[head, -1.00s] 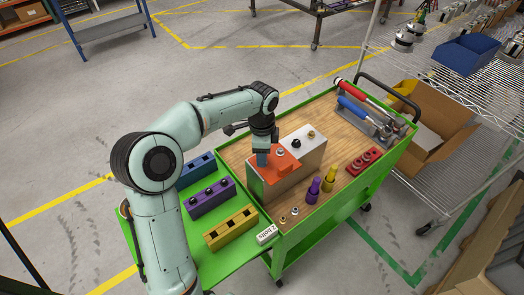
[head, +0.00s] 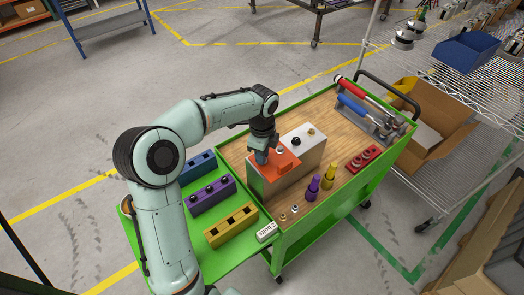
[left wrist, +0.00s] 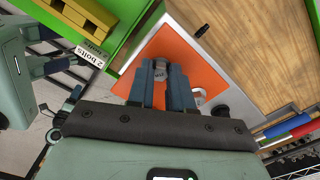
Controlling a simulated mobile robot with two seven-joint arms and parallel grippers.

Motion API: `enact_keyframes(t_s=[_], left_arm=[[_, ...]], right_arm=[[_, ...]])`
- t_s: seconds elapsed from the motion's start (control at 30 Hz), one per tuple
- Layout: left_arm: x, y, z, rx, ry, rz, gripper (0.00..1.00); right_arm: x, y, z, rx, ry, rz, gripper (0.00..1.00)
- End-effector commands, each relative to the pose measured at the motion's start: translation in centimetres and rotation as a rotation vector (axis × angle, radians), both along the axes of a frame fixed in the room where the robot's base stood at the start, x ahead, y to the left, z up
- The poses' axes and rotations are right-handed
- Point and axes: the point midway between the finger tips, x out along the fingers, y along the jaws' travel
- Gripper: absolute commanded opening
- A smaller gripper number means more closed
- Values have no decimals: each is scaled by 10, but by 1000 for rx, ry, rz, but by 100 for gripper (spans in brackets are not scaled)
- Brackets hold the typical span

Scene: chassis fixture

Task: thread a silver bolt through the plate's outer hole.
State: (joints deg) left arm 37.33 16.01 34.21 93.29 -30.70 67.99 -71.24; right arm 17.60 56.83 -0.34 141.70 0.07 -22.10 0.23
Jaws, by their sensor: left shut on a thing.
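The orange plate (head: 287,164) lies on the near end of the silver chassis block (head: 305,153) on the cart. My left gripper (head: 262,157) points down at the plate's left part. In the left wrist view, its blue fingers (left wrist: 160,90) are shut on a silver bolt (left wrist: 160,73), whose grey head shows between the fingertips over the orange plate (left wrist: 188,52). The bolt's shank and the hole under it are hidden, so I cannot tell how deep it sits. A second silver bolt (head: 280,151) stands in the plate's other end.
Purple (head: 313,189) and yellow (head: 329,175) pieces and a red holder (head: 362,158) stand to the right. Blue, purple and yellow blocks (head: 231,226) line the green side shelf.

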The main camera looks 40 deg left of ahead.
Motion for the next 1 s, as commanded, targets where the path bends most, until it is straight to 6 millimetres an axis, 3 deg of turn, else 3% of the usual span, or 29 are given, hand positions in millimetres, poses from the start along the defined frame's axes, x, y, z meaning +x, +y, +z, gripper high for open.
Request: enact_keyframes(t_s=[0.33, 0.7, 0.87, 0.9, 1.0], left_arm=[[3, 0, 1, -1, -1, -556, 0], [2, 0, -1, 1, 0, -801, 0], [2, 0, -2, 1, -1, -806, 0], [2, 0, -2, 1, -1, -805, 23], [2, 0, -2, 1, -1, -804, 50]], right_arm=[[25, 0, 23, 0, -29, 0, 43], [34, 0, 30, 0, -39, 1, 43], [33, 0, 29, 0, -38, 0, 43], [33, 0, 29, 0, -38, 0, 43], [33, 0, 29, 0, -38, 0, 43]])
